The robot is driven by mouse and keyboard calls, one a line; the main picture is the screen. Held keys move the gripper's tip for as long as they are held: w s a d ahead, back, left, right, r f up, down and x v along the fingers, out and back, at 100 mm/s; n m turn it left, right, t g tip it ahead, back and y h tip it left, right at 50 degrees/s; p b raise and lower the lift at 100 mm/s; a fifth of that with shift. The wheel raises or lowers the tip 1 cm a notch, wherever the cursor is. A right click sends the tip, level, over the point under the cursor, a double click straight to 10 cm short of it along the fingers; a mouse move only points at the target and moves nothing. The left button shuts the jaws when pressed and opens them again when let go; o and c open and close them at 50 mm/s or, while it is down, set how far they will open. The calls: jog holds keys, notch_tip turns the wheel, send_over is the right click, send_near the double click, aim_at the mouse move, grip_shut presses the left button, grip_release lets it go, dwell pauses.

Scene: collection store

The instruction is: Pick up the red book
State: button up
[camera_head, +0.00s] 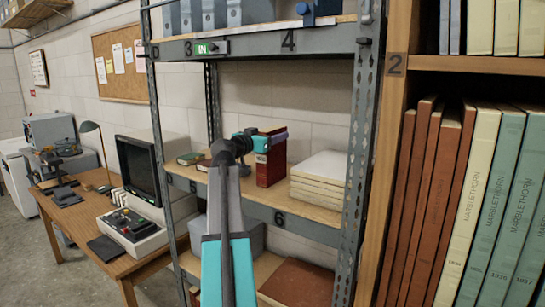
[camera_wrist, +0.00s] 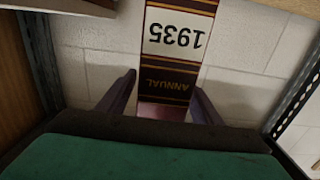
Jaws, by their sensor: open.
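The red book (camera_head: 270,168) stands upright on the middle metal shelf, just left of a pale stack. My open gripper (camera_head: 274,138) is at the upper part of the book, partly covering it in the head view. In the wrist view a book spine (camera_wrist: 176,35) shows pale and dark maroon bands, with "1935" and "ANNUAL" upside down. Its reddish end (camera_wrist: 161,112) lies between the two spread fingers of my gripper (camera_wrist: 161,80). Whether either finger touches the book, I cannot tell.
A pale stack (camera_head: 318,182) stands close right of the red book. A green book (camera_head: 190,158) lies to the left on the same shelf (camera_head: 262,197). A shelf upright (camera_head: 362,140) and wooden bookcase (camera_head: 393,130) bound the right side. A desk (camera_head: 150,262) stands left.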

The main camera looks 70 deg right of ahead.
grip_shut()
jog(key=shift+r, duration=0.1)
jog(key=shift+r, duration=0.1)
dwell(0.3)
jog(key=shift+r+b, duration=1.65)
jog(key=shift+r, duration=3.3)
